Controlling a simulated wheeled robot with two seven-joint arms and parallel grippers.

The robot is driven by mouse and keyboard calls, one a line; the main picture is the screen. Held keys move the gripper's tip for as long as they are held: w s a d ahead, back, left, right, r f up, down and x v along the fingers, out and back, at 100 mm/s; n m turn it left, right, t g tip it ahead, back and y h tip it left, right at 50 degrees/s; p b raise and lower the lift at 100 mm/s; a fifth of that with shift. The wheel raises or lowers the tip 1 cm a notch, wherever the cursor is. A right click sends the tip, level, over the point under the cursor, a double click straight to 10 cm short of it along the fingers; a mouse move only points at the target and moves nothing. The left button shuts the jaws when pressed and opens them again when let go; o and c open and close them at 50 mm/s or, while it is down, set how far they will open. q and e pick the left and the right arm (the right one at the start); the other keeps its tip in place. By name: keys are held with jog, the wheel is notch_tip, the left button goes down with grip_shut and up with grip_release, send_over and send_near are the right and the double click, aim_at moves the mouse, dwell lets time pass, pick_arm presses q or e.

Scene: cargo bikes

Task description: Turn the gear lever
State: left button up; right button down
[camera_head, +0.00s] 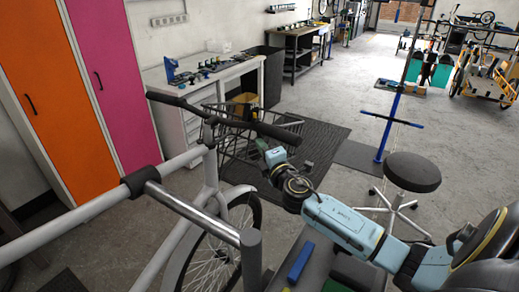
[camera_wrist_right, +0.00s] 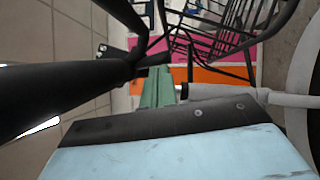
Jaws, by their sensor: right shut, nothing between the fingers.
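The bike's dark handlebar (camera_head: 235,122) runs across the middle of the head view, with a black grip (camera_head: 280,133) at its right end. My right gripper (camera_head: 262,146) is just below that grip, on the near side of the wire basket. In the right wrist view its green fingers (camera_wrist_right: 157,88) are shut with nothing between them, and a thick black bar (camera_wrist_right: 60,92) lies close to their left. I cannot clearly make out the gear lever in either view; it may be among the dark parts near the fingertips. My left gripper is not in view.
A wire basket (camera_head: 228,147) sits ahead of the handlebar, above the front wheel (camera_head: 212,262). A black round stool (camera_head: 412,171) stands to the right of my right arm. A white workbench (camera_head: 206,82) and orange and pink cabinets (camera_head: 105,75) are behind. Open floor lies beyond.

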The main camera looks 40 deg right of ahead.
jog(key=shift+a, duration=0.1)
jog(key=a+b+v, duration=0.1)
jog(key=a+v, duration=0.1)
jog(key=v, duration=1.1)
jog(key=shift+w+a+b, duration=0.25)
jog(key=shift+w+b, duration=0.05)
jog(key=shift+w, duration=0.05)
jog(key=shift+r, duration=0.15)
